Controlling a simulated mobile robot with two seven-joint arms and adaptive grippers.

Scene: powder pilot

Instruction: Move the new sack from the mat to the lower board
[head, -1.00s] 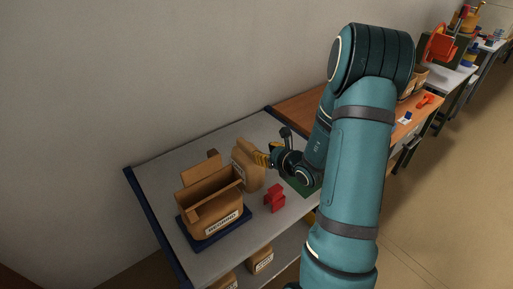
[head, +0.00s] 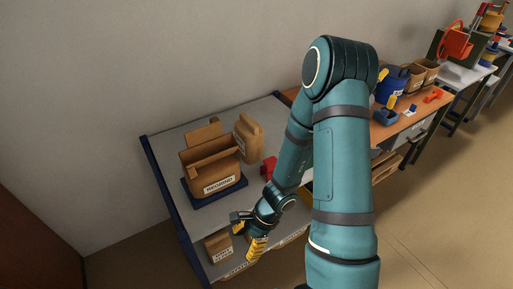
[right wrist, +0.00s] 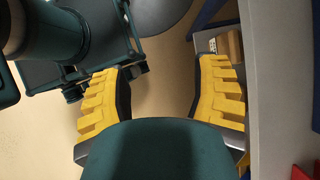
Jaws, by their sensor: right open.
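A tan sack (head: 248,138) with a label stands upright on the grey table top, behind and right of an open brown box labelled REGRIND (head: 222,186). I cannot tell whether it is the new sack. The green mat seen earlier is hidden behind my right arm. Below the top, the lower board (head: 288,241) holds labelled brown sacks (head: 217,245), partly hidden; one shows in the right wrist view (right wrist: 233,45). My right gripper (head: 249,240), with yellow fingers, is open and empty in front of the table's near edge. My left gripper is out of view.
The REGRIND box sits on a dark blue base (head: 215,197). A red object (head: 268,167) stands on the table top beside my arm. An orange-brown bench (head: 405,125) with bins lies to the right. Open floor (head: 430,200) lies in front.

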